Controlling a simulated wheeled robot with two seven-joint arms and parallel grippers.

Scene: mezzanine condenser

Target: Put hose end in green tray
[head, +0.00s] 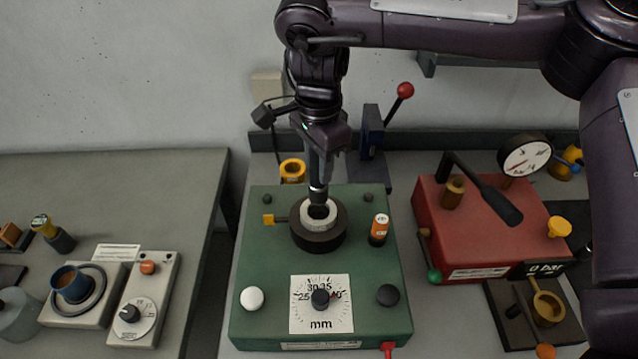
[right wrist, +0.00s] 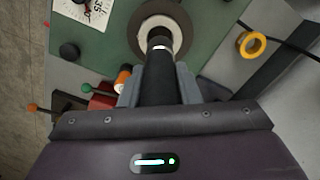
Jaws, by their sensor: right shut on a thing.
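My right gripper (head: 318,168) points straight down over the green machine and is shut on the hose end (head: 318,193), a black cylinder with a pale metal band. In the right wrist view the hose end (right wrist: 160,68) runs between the grey fingers. Its lower tip is at the hole of a white ring (head: 320,216) set in a dark round collar (head: 318,238); how deep it sits is hidden. The green machine (head: 262,330) is a block with a millimetre dial. I cannot make out a separate green tray. My left gripper is out of view.
An orange-and-black small cylinder (head: 379,230) stands right of the collar. A yellow ring (head: 292,170) lies behind. A red machine (head: 440,225) with a gauge (head: 525,155) is at right. A gap separates the left table (head: 190,215), holding a cup (head: 71,284) and dial box (head: 140,300).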

